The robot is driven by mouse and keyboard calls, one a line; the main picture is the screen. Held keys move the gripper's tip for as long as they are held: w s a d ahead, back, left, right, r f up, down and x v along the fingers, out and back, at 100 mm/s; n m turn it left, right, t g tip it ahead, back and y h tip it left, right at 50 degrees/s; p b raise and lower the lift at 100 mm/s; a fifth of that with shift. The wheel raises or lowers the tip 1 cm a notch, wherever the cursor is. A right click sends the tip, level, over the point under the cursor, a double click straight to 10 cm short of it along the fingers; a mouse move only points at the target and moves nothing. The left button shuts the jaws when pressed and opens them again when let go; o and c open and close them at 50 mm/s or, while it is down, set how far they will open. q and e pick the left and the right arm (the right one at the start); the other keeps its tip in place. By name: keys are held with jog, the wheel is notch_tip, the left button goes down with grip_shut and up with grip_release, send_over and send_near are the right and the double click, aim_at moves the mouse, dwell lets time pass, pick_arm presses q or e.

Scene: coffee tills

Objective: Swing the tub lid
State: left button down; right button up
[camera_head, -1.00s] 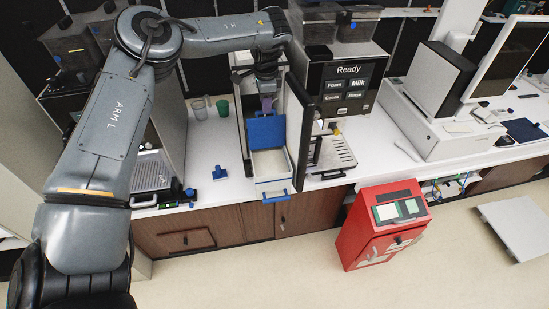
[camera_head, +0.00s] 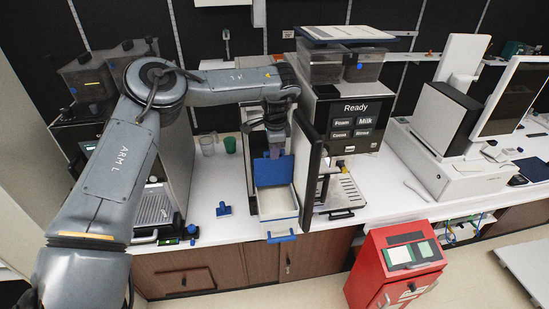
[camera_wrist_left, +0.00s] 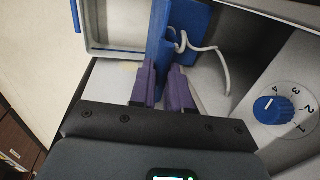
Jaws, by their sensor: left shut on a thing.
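A white tub (camera_head: 276,203) with a blue front handle sits pulled out at the counter's front edge. Its blue lid (camera_head: 273,172) stands raised at the tub's back, and the tub's inside shows. My left gripper (camera_head: 274,151) reaches down behind the lid. In the left wrist view its purple fingers (camera_wrist_left: 161,88) are shut on the edge of the blue lid (camera_wrist_left: 160,52). The tub (camera_wrist_left: 115,45) lies to the upper left there. The fingertips' contact is partly hidden in the head view. My right gripper is not in view.
A dark open door (camera_head: 310,170) stands close to the right of the tub. A coffee machine (camera_head: 352,120) is beyond it. A numbered blue dial (camera_wrist_left: 273,110) is right of the fingers. A blue tamper-like piece (camera_head: 223,209) and a green cup (camera_head: 230,145) are to the left.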

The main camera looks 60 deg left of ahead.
pick_arm(q)
jog(key=shift+s+d, duration=0.25)
jog(key=shift+d, duration=0.35)
jog(key=shift+f+b, duration=0.1)
jog(key=shift+b, duration=0.2)
jog(key=d+b, duration=0.1)
jog(key=s+d+b, duration=0.1)
jog(key=d, duration=0.1)
jog(key=shift+s+d+f+b, duration=0.2)
jog(key=shift+f+b, duration=0.15)
jog(key=shift+b, duration=0.05)
